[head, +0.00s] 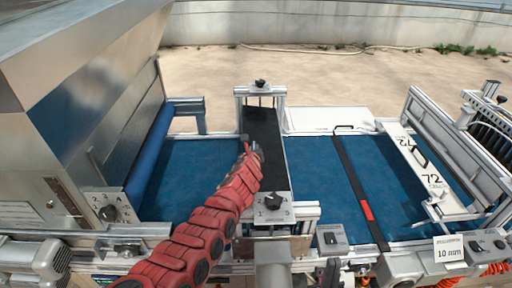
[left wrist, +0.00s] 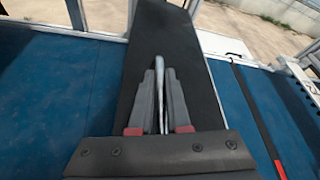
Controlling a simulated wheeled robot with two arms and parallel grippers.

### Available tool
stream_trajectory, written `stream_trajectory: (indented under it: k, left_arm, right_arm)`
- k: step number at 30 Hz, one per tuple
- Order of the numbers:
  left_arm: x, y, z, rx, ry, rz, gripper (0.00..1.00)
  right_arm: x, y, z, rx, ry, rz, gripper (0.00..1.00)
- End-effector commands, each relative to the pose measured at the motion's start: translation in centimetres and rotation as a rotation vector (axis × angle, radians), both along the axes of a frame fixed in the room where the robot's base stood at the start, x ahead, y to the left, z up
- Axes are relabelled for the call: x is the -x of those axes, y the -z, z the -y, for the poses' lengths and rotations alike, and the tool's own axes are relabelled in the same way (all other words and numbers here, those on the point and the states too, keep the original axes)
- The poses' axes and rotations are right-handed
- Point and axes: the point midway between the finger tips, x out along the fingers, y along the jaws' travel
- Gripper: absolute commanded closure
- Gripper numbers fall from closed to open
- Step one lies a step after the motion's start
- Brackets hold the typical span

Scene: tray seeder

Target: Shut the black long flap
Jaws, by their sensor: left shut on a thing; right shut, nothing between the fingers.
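A long black panel (head: 266,138), which looks like the black long flap, runs away from me between two metal brackets above the blue belt. My left gripper (head: 254,149) is over its middle, at the end of my red arm. In the left wrist view my left gripper (left wrist: 160,75) is in front of the black panel (left wrist: 164,25). Its fingers are shut on a thin pale strip (left wrist: 160,95). I cannot tell whether that strip is part of the flap. The arm hides part of the panel. My right gripper is not in view.
A blue belt (head: 190,165) runs on both sides of the panel. A dark bar with a red mark (head: 352,180) crosses it to the right. A metal hopper (head: 85,95) stands at left. A black knob (head: 273,201) sits on the near bracket.

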Motion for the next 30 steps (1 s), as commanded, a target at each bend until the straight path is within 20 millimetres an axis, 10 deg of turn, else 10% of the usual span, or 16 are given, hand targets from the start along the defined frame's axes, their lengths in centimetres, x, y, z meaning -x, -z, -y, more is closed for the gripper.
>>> stream_trajectory:
  k: [17,20,30]
  left_arm:
    - [0.07,0.49,0.02,0.001,0.002,-0.001,1.00]
    - [0.07,0.48,0.02,0.001,0.002,-0.001,0.73]
    - [0.11,0.39,-0.06,-0.001,0.003,0.000,0.73]
  right_arm:
    - [0.01,0.15,0.00,0.000,0.000,0.000,1.00]
    - [0.00,0.15,0.00,0.000,0.000,0.000,1.00]
    - [0.00,0.08,-0.01,0.000,0.000,0.000,1.00]
